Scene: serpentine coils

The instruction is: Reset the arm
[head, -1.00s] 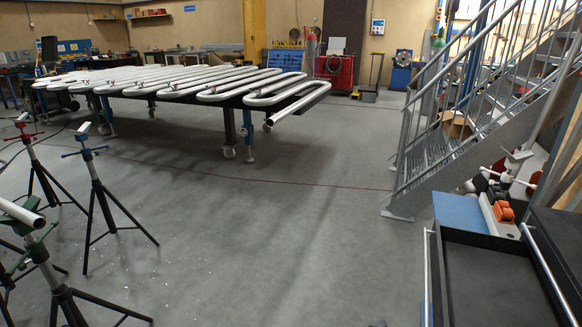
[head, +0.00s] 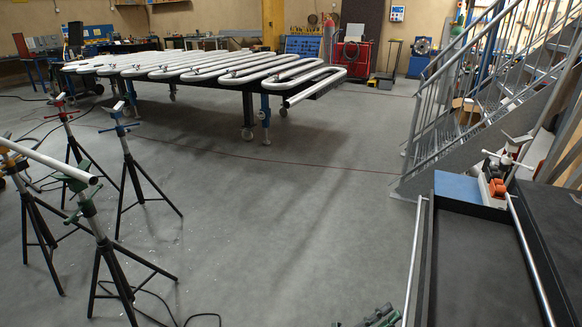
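My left gripper and arm are not in view.
The serpentine coil (head: 215,65) lies on a wheeled stand at the back. Tripod pipe stands (head: 95,215) stand at left, with a pipe (head: 48,160) on top. A black tray cart (head: 470,270) and metal stairs (head: 460,125) are at right. The middle floor is clear.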

